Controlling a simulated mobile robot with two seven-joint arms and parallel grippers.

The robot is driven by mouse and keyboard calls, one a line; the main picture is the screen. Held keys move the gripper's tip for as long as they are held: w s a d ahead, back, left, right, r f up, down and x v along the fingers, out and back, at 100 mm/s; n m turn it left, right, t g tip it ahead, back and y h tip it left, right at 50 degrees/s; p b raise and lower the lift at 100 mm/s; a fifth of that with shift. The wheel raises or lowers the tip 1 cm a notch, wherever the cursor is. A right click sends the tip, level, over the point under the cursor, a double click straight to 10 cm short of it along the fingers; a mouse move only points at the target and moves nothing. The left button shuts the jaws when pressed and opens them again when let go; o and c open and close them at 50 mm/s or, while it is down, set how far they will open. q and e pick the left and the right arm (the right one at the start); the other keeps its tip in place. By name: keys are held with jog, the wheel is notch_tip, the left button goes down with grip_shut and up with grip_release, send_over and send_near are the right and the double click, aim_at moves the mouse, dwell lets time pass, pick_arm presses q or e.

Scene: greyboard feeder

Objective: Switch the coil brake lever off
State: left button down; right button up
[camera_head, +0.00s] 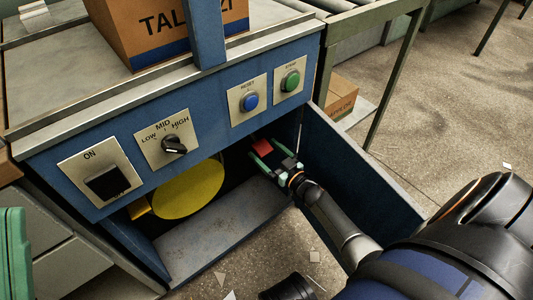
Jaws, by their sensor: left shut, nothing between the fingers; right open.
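A small red piece (262,147), which looks like the coil brake lever's handle, shows inside the open blue cabinet, right of a yellow disc (190,189). My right gripper (270,155) reaches into the cabinet from the lower right. Its green-tipped fingers are open, with the red piece showing at their tips. I cannot tell whether they touch it. The lever's base and its setting are hidden in shadow and behind the gripper. My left gripper (16,255) shows only in part at the left edge, as green fingers shut and empty, away from the cabinet.
The open cabinet door (355,180) stands right of my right gripper. The panel above carries a black ON switch (107,184), a LOW-MID-HIGH knob (174,145), a blue button (250,101) and a green button (291,81). Paper scraps lie on the floor.

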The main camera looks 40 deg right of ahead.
jog(key=shift+w, duration=0.1)
grip_shut()
dwell(0.8)
